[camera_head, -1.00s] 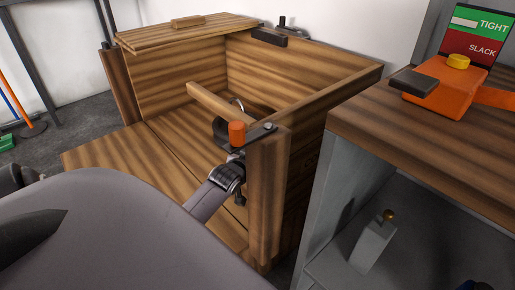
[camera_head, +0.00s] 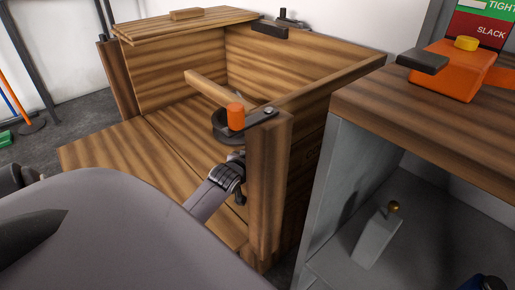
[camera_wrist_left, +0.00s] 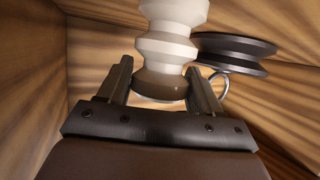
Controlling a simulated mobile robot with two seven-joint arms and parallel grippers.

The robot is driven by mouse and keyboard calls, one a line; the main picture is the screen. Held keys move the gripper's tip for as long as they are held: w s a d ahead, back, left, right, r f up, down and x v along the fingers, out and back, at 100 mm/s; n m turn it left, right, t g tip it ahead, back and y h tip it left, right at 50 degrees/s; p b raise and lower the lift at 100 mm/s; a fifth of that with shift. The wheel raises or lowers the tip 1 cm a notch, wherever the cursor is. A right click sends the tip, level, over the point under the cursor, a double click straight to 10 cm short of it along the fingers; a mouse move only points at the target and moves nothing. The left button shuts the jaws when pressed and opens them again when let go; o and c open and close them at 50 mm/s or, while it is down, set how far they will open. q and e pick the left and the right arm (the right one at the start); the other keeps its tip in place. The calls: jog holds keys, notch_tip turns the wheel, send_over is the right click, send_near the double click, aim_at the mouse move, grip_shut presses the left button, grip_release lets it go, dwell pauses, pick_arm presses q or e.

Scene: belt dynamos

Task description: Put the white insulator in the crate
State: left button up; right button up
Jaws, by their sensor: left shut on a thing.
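The white insulator (camera_wrist_left: 168,48) is a ribbed white body with a brown lower end. In the left wrist view it stands between the fingers of my left gripper (camera_wrist_left: 160,80), which is shut on its brown end. In the head view my left arm (camera_head: 212,190) reaches into the wooden crate (camera_head: 330,75) through its open front, behind the near corner post. That post hides the fingers and the insulator there. Wooden walls surround the insulator in the wrist view. I cannot tell whether it touches the crate floor. My right gripper is not in view.
A dark grooved pulley (camera_wrist_left: 235,52) lies close right of the insulator, with a metal ring beside it. A workbench (camera_head: 420,125) stands close on the right.

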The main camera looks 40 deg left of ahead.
pick_arm(q)
jog(key=shift+f, duration=0.35)
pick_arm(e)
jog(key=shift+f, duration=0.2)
pick_arm(q)
jog(key=o, duration=1.5)
jog(key=shift+f, duration=0.1)
jog(key=shift+s, duration=0.15)
jog(key=v, duration=0.1)
jog(key=p+v, duration=0.1)
jog(key=shift+s+r, duration=0.15)
jog(key=shift+r, duration=0.15)
jog(key=p+v, duration=0.2)
jog(key=v, duration=0.2)
jog(key=shift+s+d, duration=0.15)
jog(key=shift+s, duration=0.05)
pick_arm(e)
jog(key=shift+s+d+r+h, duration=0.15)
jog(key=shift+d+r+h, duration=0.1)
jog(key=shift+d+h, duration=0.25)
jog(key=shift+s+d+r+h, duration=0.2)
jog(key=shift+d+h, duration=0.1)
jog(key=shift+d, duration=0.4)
